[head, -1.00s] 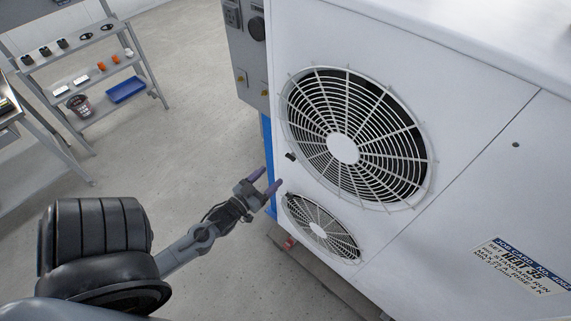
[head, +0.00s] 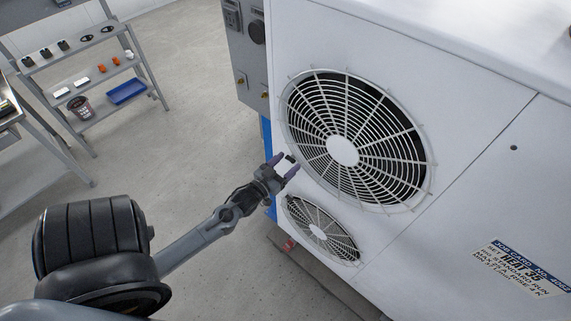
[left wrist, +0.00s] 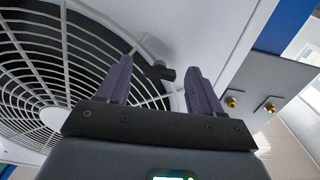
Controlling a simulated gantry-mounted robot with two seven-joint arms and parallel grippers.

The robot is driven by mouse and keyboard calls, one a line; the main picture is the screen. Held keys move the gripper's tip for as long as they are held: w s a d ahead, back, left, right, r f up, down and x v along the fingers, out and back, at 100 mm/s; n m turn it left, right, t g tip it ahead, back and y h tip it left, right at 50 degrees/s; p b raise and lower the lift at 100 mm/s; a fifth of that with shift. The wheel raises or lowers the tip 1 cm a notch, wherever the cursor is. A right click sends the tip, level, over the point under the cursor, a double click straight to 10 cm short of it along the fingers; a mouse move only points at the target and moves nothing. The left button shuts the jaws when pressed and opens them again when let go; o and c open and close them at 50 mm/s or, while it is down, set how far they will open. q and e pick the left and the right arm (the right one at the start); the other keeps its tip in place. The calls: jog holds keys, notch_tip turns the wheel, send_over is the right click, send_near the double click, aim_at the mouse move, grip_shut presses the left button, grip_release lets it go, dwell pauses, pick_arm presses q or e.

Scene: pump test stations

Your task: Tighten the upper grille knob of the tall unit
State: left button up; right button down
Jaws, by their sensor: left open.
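The tall white unit (head: 460,130) has a large upper round grille (head: 388,140) and a smaller lower grille (head: 322,228). A small black knob (head: 290,158) sits at the left edge of the upper grille. In the left wrist view the knob (left wrist: 160,72) is a dark bar-shaped handle beside the grille rim. My left gripper (head: 283,165) is open, with its purple fingertips on either side of the knob. In the left wrist view the gripper (left wrist: 160,80) has the knob between its fingers, with gaps on both sides. The right gripper is not in view.
A grey control box (head: 249,50) stands left of the unit, above a blue panel (head: 267,140). A shelf (head: 75,58) with small parts and a blue tray (head: 126,91) stands at the far left. The floor between is clear.

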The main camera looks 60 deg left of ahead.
pick_arm(q)
jog(key=c, duration=1.1)
jog(key=shift+o, duration=0.2)
jog(key=m+p, duration=0.2)
jog(key=m, duration=0.2)
jog(key=m+p, duration=0.2)
jog(key=m, duration=0.2)
jog(key=m+p, duration=0.3)
jog(key=m, duration=0.1)
jog(key=shift+a+r+m, duration=0.2)
jog(key=shift+r+m, duration=0.05)
jog(key=shift+m, duration=0.05)
jog(key=shift+m+p, duration=0.8)
jog(key=shift+m, duration=1.1)
